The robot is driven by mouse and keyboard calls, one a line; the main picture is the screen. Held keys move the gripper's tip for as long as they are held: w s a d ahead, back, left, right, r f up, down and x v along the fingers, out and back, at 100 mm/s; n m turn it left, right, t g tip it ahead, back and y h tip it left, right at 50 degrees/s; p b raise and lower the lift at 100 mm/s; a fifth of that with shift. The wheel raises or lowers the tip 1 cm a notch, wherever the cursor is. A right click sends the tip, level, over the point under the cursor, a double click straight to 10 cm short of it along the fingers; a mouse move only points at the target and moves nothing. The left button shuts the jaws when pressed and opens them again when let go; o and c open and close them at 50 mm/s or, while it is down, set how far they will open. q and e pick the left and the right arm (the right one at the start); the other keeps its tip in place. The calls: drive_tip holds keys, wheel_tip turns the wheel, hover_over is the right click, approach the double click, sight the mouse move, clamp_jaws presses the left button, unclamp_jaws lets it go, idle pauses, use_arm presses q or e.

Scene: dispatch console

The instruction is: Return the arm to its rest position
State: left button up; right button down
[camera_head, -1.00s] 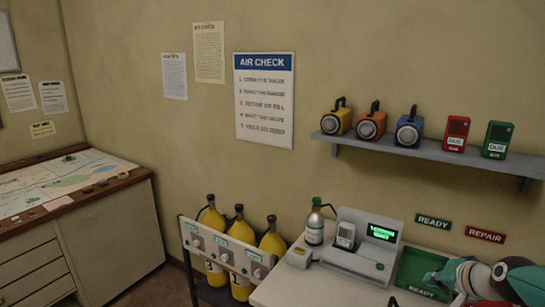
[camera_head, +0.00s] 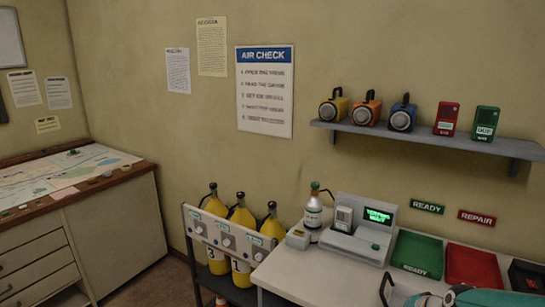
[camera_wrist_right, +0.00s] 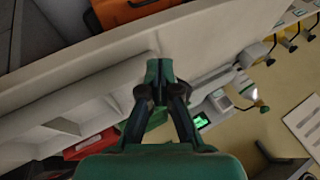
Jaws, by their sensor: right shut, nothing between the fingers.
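My right gripper (camera_wrist_right: 160,75) shows in the right wrist view, its dark fingers together with nothing between them. The underside of a pale surface fills much of that view behind it. In the head view, part of my teal right arm (camera_head: 485,298) shows at the bottom right edge, in front of the trays; I cannot make out its fingertips there. My left gripper is in neither view.
A desk (camera_head: 285,283) holds a console (camera_head: 355,245) with a lit green screen, a grey-and-green bottle (camera_head: 313,215), a green tray (camera_head: 418,254) and a red tray (camera_head: 472,266). Yellow cylinders (camera_head: 240,215) stand left. A shelf (camera_head: 425,140) is above.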

drive_tip(key=s+a+f+n+g+b, duration=0.1)
drive_tip(key=s+a+f, duration=0.2)
drive_tip(key=f, duration=0.4)
drive_tip(key=s+a+f+g+y+b, duration=0.1)
drive_tip(key=s+a+f+g+b, duration=0.1)
drive_tip(key=s+a+f, duration=0.35)
drive_tip(key=s+a+f+n+g+b, duration=0.1)
drive_tip(key=a+f, duration=0.1)
drive_tip(key=f, duration=0.7)
drive_tip(key=s+a+f+n+g+b, duration=0.1)
drive_tip(key=s+a+f, duration=0.2)
drive_tip(key=s+f, duration=0.2)
drive_tip(key=s+a+f+n+b, duration=0.1)
drive_tip(key=s+a+f, duration=0.3)
drive_tip(key=s, duration=0.8)
drive_tip(key=shift+f+n+g+y, duration=0.4)
drive_tip(key=shift+f+n, duration=0.2)
drive_tip(key=shift+f, duration=0.15)
